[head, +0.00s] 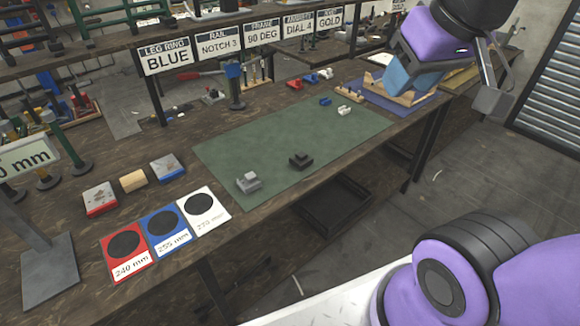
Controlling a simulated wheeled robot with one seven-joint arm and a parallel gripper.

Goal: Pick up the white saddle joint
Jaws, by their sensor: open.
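A small white joint (343,110) lies on the green mat (240,150) near its far right corner. A second small white piece (326,74) lies on the bench behind the mat. Both are too small to tell their exact shape. My gripper (490,100) is at the upper right, beyond the bench's right part, well apart from both white pieces. It is open, with no piece seen in it; one finger shows clearly, and the rest is partly hidden by my arm.
A blue piece (325,101) lies close to the white joint, and red pieces (295,84) lie behind the mat. A grey block (249,182) and dark block (300,160) sit on the mat. A wooden cradle (408,97) stands at right. The mat's middle is clear.

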